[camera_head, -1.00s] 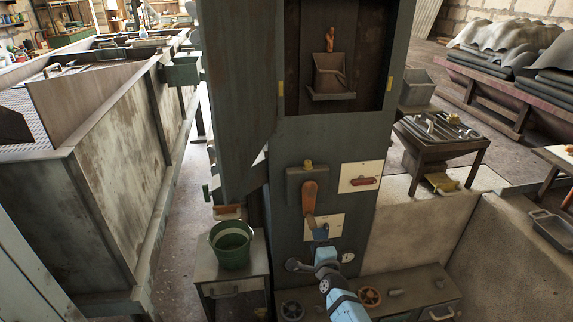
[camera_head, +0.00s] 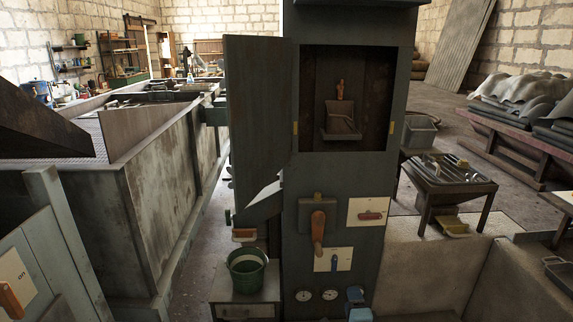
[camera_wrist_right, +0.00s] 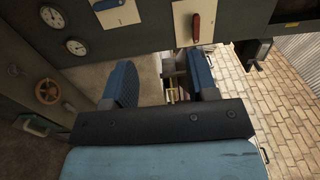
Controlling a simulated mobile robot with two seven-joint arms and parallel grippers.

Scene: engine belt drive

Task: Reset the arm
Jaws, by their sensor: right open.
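My right gripper (camera_head: 355,303) shows at the bottom edge of the head view, just right of the gauges and below the cabinet's lower panel. In the right wrist view its two blue fingers stand apart (camera_wrist_right: 163,82) with nothing between them. The tall grey cabinet (camera_head: 345,180) carries an orange lever (camera_head: 318,228) hanging down, a blue handle (camera_head: 334,263) on a white plate and a red handle (camera_head: 370,216) on another plate. The red handle also shows in the wrist view (camera_wrist_right: 196,26). The gripper is apart from these handles. My left gripper is not in view.
The cabinet's upper door (camera_head: 260,115) stands open to the left. Two round gauges (camera_head: 303,295) sit low on the front. A green bucket (camera_head: 247,270) stands on a small cabinet at left. A valve wheel (camera_wrist_right: 47,91) shows in the wrist view. A metal table (camera_head: 450,180) stands at right.

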